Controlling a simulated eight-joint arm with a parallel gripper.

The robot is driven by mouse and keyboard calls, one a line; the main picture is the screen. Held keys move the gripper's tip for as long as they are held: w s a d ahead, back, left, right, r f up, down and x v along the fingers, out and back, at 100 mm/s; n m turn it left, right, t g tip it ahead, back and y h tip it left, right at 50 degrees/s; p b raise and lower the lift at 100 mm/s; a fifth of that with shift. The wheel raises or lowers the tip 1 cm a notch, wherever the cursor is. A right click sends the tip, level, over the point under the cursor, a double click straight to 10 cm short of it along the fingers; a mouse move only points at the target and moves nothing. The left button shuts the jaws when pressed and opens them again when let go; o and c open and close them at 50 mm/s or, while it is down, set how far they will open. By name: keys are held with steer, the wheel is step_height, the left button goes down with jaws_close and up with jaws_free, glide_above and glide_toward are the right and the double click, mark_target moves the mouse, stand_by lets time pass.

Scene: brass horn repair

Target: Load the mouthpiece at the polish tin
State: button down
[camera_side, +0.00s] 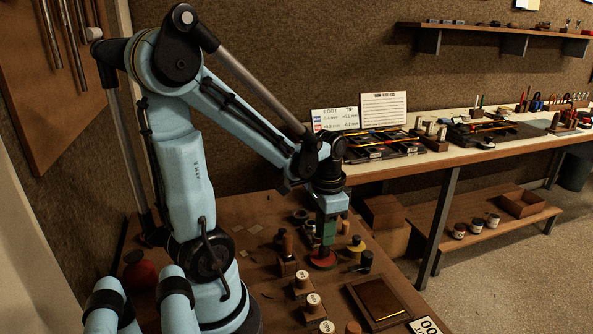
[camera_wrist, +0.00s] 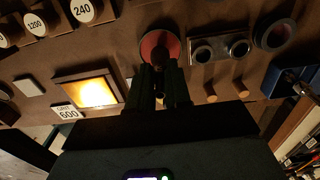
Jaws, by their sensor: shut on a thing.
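My gripper (camera_side: 325,247) points down over the polish tin (camera_side: 322,261), a round red tin on the brown bench. In the wrist view my gripper (camera_wrist: 160,72) shows as two dark fingers close together, in front of the red disc of the tin (camera_wrist: 160,44). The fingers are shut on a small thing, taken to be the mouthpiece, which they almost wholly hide. The fingertips are at or just above the tin; I cannot tell whether the held thing touches the red surface.
Numbered round blocks (camera_side: 313,302) stand in front. A framed pad (camera_wrist: 88,91) lies near a 600 label (camera_wrist: 68,112). A two-hole block (camera_wrist: 221,48) sits beside the tin.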

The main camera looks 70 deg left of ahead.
steer(key=shift+f, duration=0.5)
stand_by(0.7)
steer(key=shift+r, duration=0.1)
stand_by(0.4)
steer(key=shift+r, duration=3.4)
